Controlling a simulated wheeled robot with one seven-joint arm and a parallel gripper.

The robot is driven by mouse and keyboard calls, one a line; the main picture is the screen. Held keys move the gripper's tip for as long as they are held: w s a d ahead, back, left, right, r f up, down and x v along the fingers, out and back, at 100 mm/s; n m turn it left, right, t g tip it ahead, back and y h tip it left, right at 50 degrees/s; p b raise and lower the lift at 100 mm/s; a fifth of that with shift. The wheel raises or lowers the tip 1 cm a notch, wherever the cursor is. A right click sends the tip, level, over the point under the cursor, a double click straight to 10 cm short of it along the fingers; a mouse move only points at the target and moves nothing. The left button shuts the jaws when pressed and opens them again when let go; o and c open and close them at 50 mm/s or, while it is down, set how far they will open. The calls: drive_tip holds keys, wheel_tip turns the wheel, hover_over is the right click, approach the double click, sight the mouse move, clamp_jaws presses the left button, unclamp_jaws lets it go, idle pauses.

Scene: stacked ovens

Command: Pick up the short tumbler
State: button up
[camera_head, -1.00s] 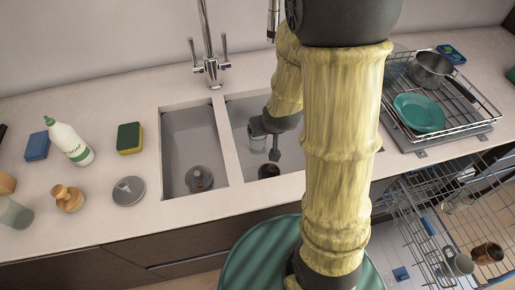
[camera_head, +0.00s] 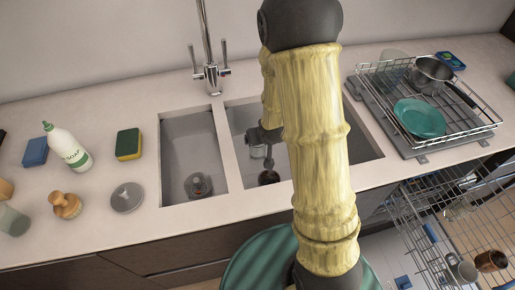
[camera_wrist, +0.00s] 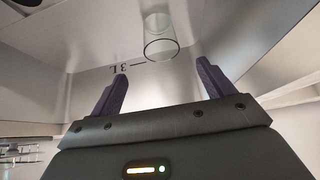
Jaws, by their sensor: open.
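A clear glass tumbler (camera_wrist: 160,42) shows in the wrist view, ahead of my gripper and roughly centred between its fingers. My gripper (camera_wrist: 161,72) is open, with its two dark fingers spread and nothing between them; the glass is beyond the fingertips. In the head view, my gripper (camera_head: 264,138) is down in the right sink basin. The tumbler (camera_head: 257,151) shows there as a small clear shape just below the gripper. It is partly hidden, and its contact with the basin is hard to tell.
The right basin (camera_head: 360,153) has walls close around my gripper. A tap (camera_head: 210,72) stands behind the sink. A dish rack (camera_head: 450,135) with a teal plate (camera_head: 420,118) and a pot (camera_head: 430,72) is at right. An open dishwasher rack (camera_head: 425,225) sits below it.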

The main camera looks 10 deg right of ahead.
drive_tip(key=shift+x, duration=3.1)
drive_tip(key=shift+p+x, duration=0.3)
drive_tip(key=shift+x, duration=2.3)
drive_tip(key=shift+a, duration=0.15)
drive_tip(key=c, duration=1.3)
drive_tip(key=shift+r, duration=0.15)
wheel_tip(320, 180, up, 10)
drive_tip(key=shift+f, duration=0.1)
